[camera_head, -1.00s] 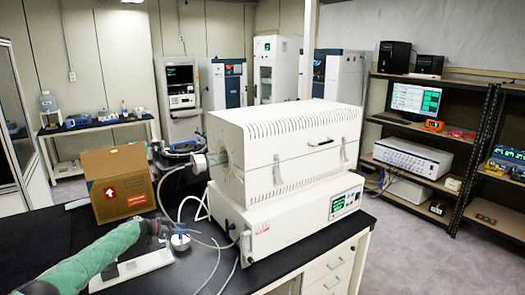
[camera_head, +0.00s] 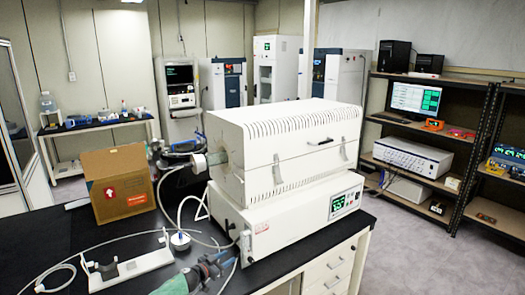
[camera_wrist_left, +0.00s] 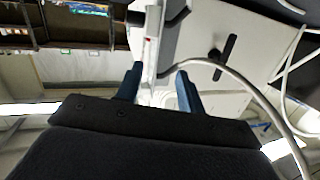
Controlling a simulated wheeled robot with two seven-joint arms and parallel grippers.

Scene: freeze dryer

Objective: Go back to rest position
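My left gripper (camera_head: 222,262) is at the bottom centre of the head view, low in front of the white furnace-like machine (camera_head: 285,205). My green arm sleeve shows only at the bottom edge. In the left wrist view the two blue fingers (camera_wrist_left: 160,88) stand apart, with nothing visibly held between them. A white surface and a pale hose (camera_wrist_left: 240,80) lie beyond them. My right gripper is in neither view.
The black bench (camera_head: 40,235) carries a cardboard box (camera_head: 118,185), a white stand (camera_head: 130,268), a small round gauge-like piece (camera_head: 180,240) and loose hoses. Shelves with a monitor (camera_head: 415,99) stand at the right. Grey floor (camera_head: 420,260) lies open at the front right.

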